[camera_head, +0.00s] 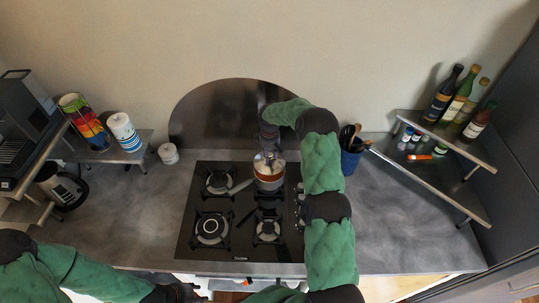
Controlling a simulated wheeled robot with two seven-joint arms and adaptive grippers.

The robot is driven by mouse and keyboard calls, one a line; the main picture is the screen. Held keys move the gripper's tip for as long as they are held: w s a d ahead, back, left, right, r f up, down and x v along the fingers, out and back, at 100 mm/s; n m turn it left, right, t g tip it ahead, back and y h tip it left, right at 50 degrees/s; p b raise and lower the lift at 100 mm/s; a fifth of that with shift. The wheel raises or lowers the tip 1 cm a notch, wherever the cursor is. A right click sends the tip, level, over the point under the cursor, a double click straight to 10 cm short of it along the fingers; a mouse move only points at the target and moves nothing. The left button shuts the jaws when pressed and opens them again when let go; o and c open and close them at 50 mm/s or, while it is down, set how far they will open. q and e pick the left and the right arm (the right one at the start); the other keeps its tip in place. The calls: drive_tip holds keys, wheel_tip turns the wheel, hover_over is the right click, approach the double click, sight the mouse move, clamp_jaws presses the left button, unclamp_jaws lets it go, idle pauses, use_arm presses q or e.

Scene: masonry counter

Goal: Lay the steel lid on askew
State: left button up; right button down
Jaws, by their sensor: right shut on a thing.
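A saucepan (268,183) with a reddish-brown band around its side stands on the back right burner of the black hob. Its handle points to the left and toward me. The shiny steel lid (262,163) shows at the pan's top, partly hidden by my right gripper (269,153). That gripper reaches down from above and is shut on the lid. I cannot tell whether the lid touches the rim or how it is tilted. My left gripper (190,291) is low at the front edge of the counter, partly cut off, and its jaws are unclear.
The hob (190,240) has other free burners. A blue utensil pot (349,161) stands right of my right arm. A small white jar (168,153) stands at the left. Shelves with bottles (460,97) and cups flank the counter. The grey counter is clear at front left and right.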

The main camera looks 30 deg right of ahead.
drive_tip(key=shift+f, duration=0.1)
drive_tip(key=c, duration=0.7)
unclamp_jaws()
wheel_tip(320, 180, up, 12)
